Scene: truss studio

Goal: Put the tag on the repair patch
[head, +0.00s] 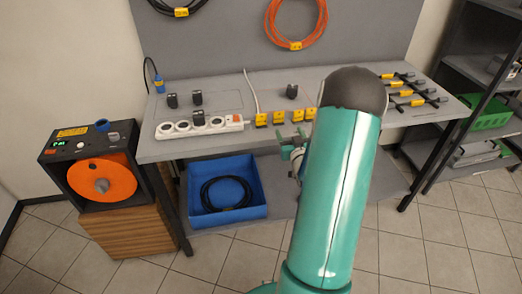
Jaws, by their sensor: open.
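Several small yellow tag-like pieces (278,118) stand in a row along the front of the grey workbench (215,141), right of the white power strip. I cannot tell which one is the task's tag. I cannot make out the repair patch for certain; part of the bench is hidden behind my teal arm. My gripper (292,146) is small and partly hidden by my arm, in front of the bench's front edge near the yellow pieces. It is open, and I see nothing held in it.
The power strip (200,127) and black plugs (197,117) lie on the bench. Black-handled tools (411,92) lie at right. A blue bin (226,188) with a coiled black cable sits below. An orange reel (102,180) stands left, shelving (484,70) right. Tiled floor in front is clear.

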